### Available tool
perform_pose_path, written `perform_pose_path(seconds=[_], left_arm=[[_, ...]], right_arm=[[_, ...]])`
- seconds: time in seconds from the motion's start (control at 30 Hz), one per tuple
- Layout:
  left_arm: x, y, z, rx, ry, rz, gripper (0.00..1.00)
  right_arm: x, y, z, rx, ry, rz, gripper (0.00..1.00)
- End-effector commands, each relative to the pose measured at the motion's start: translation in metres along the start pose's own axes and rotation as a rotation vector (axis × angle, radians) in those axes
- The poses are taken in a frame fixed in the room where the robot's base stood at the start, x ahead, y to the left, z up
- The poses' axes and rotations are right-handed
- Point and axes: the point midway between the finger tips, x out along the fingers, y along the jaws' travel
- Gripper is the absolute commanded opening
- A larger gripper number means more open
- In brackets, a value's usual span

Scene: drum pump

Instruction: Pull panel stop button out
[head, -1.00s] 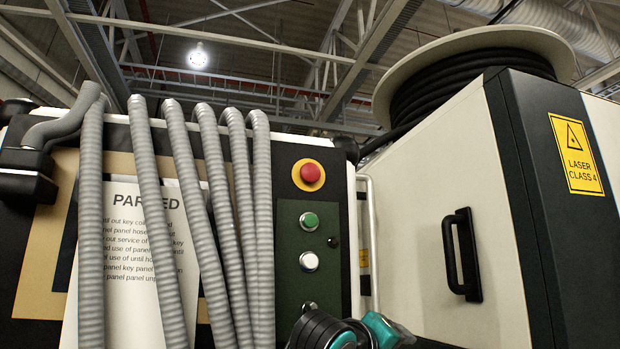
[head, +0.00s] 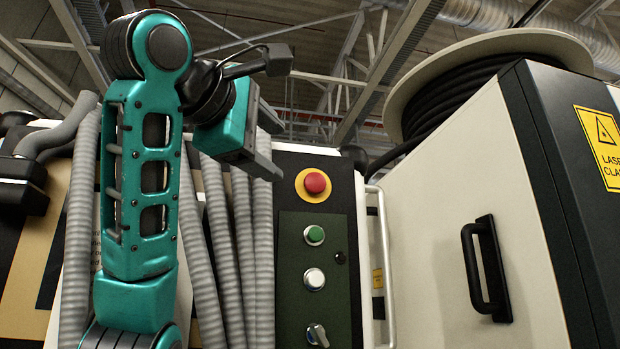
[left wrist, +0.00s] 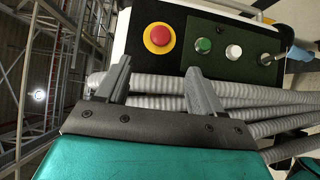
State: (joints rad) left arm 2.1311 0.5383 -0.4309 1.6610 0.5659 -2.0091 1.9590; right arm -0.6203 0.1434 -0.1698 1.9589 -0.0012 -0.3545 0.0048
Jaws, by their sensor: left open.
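The red stop button (head: 315,182) sits on a yellow round plate (head: 300,192) near the top of the dark panel strip. It also shows in the left wrist view (left wrist: 160,35), beyond the fingertips. I cannot tell how far it stands out. My left gripper (head: 270,158) is raised to the left of the button, in front of the grey hoses, apart from it. In the left wrist view its two fingers (left wrist: 158,74) are spread with nothing between them. My right gripper is not in view.
Below the button are a green button (head: 314,235), a white button (head: 314,279) and a key switch (head: 317,335). Grey hoses (head: 263,250) hang left of them, partly behind my left arm. A cabinet with a black handle (head: 486,268) stands at the right.

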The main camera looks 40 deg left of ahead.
Motion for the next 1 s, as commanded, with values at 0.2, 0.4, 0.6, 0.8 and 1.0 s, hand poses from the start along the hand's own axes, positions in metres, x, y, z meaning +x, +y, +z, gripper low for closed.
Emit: perform_pose_path(seconds=[0.2, 0.4, 0.6, 0.8, 1.0], left_arm=[[0.025, 0.003, 0.002, 0.0, -0.005, -0.006, 0.67], [0.07, 0.001, -0.001, 0.002, 0.002, -0.006, 0.67], [0.105, 0.0, 0.0, 0.002, 0.0, -0.006, 0.67], [0.122, 0.0, 0.0, 0.002, 0.0, -0.003, 0.67], [0.125, -0.001, 0.0, 0.002, -0.001, -0.002, 0.67]], right_arm=[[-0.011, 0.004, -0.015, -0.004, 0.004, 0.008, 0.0], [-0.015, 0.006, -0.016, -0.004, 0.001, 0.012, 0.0], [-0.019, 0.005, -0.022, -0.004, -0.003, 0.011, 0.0], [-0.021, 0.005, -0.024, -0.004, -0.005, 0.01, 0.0], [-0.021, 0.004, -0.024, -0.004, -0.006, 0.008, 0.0]])
